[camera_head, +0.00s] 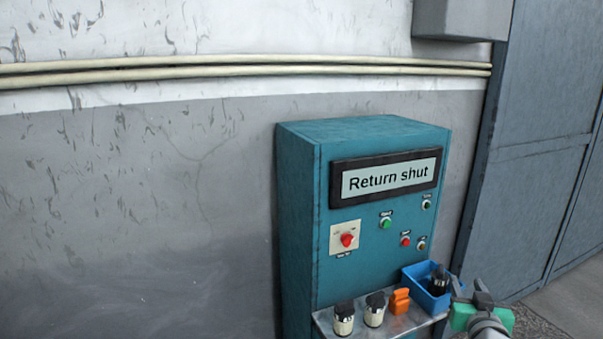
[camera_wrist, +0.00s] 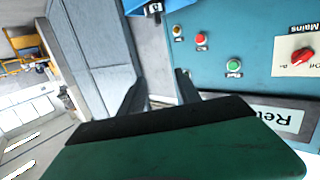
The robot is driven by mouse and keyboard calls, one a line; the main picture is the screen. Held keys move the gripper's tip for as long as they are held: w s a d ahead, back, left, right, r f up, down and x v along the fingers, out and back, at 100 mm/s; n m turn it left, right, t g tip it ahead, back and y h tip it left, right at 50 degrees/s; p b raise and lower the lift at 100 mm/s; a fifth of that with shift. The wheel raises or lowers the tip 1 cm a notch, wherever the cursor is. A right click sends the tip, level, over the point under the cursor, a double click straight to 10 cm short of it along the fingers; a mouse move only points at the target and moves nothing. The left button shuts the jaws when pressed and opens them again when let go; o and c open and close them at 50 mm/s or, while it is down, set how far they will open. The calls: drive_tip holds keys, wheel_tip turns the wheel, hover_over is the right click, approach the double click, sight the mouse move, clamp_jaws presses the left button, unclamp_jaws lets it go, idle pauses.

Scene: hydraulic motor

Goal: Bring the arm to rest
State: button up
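My gripper (camera_head: 468,288) is at the lower right in the head view, beside the blue bin at the right end of the cabinet's shelf. The wrist view shows its two dark fingers (camera_wrist: 159,76) apart, with nothing between them. The teal cabinet (camera_head: 296,220) stands against the wall, and its display (camera_head: 388,178) reads "Return shut". In the wrist view the cabinet's panel (camera_wrist: 262,35) appears turned over, just beyond the fingers. The rest of my arm is mostly out of view.
The metal shelf (camera_head: 327,322) holds two dark-capped jars (camera_head: 344,320) (camera_head: 375,312), an orange object (camera_head: 399,301) and the blue bin (camera_head: 413,281) with a dark-capped item (camera_head: 439,282) inside. The panel carries a red rotary switch (camera_head: 347,240) and several buttons. Open floor lies at the right.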

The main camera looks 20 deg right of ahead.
drive_tip(key=w+a+f+n+g+y+b, duration=0.1)
drive_tip(key=w+a+f+y, duration=0.1)
drive_tip(key=a, duration=0.5)
drive_tip(key=w+a+f+n+g+y+b, duration=0.1)
drive_tip(key=w+a+f+n+y+b, duration=0.1)
drive_tip(key=a+f, duration=0.3)
drive_tip(key=w+a+f+n+g+y+b, duration=0.1)
drive_tip(key=w+a+f+y, duration=0.2)
drive_tip(key=a, duration=0.7)
drive_tip(key=shift+w+f+n+g+y+b, duration=0.15)
drive_tip(key=shift+f+n+g+y+b, duration=0.2)
drive_tip(key=shift+f, duration=0.35)
drive_tip(key=s+a+f+n+g+b, duration=0.1)
drive_tip(key=s+a+f+g+b, duration=0.1)
drive_tip(key=s+a, duration=0.4)
drive_tip(key=s+a+f+g+y+b, duration=0.1)
drive_tip(key=s+a+f+g, duration=0.4)
drive_tip(key=a, duration=0.5)
drive_tip(key=shift+s+a+f+n+b, duration=0.15)
drive_tip(key=shift+s+a+n+b, duration=0.15)
drive_tip(key=shift+s+b, duration=0.45)
drive_tip(key=shift+s, duration=0.1)
